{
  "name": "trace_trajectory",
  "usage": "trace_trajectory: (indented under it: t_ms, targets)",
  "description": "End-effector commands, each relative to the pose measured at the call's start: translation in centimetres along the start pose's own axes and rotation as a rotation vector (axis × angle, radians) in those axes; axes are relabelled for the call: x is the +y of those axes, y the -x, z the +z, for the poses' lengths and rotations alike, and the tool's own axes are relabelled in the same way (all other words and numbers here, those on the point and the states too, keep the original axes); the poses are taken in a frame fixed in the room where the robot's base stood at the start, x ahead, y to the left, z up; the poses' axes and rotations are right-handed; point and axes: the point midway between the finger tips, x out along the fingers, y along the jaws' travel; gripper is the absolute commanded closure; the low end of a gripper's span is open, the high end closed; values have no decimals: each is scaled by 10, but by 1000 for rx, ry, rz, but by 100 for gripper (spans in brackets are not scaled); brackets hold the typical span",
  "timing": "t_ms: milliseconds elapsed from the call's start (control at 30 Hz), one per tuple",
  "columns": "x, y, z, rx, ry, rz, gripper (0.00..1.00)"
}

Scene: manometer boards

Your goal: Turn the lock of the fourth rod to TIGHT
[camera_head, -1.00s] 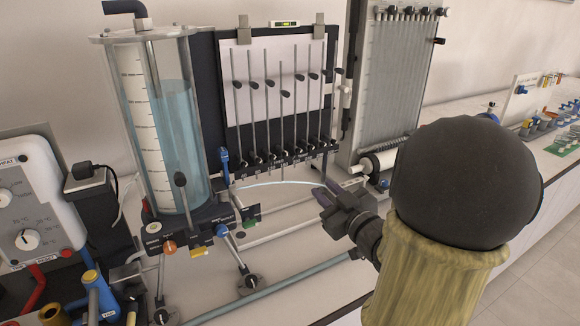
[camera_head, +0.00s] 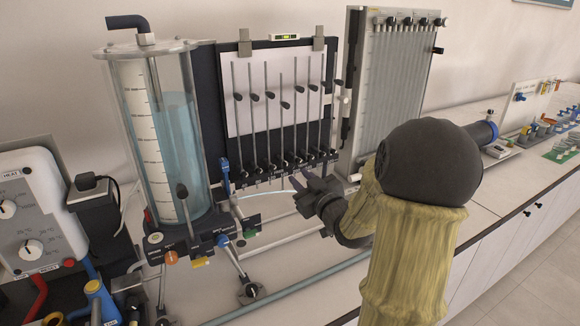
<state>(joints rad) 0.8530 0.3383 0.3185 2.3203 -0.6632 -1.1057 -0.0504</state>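The manometer board carries a row of upright metal rods with black knobs on a black back panel (camera_head: 232,150). Counting from the left, the fourth rod (camera_head: 282,130) has its upper knob (camera_head: 285,105) lower than those of its neighbours. A row of dark locks runs along the foot of the rods; the fourth rod's lock (camera_head: 284,163) is small, and its TIGHT marking is unreadable here. My gripper (camera_head: 299,179) is just in front of and below the row, close to the fourth and fifth locks. Its fingers look apart and empty; I cannot tell any contact.
A clear water cylinder (camera_head: 180,130) with a valve base (camera_head: 190,240) stands to the left. A grey multi-tube board (camera_head: 393,90) stands to the right, behind my arm. A pale tube (camera_head: 285,285) lies along the bench front. Some bare bench shows below my gripper.

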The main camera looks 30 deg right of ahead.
Motion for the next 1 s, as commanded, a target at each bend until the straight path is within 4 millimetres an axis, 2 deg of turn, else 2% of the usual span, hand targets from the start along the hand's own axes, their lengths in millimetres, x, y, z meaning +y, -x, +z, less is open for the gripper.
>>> trace_trajectory:
  t_ms: [200,333,500,733,867,1000]
  targets:
    - [-1,-40,-1,0,-3,-2,75]
    - [0,-56,-1,0,-1,-1,75]
    - [0,-65,0,-1,-1,0,75]
    - [1,-64,1,-1,-1,3,75]
    - [1,-64,1,-1,-1,3,100]
    - [1,-64,1,-1,-1,2,100]
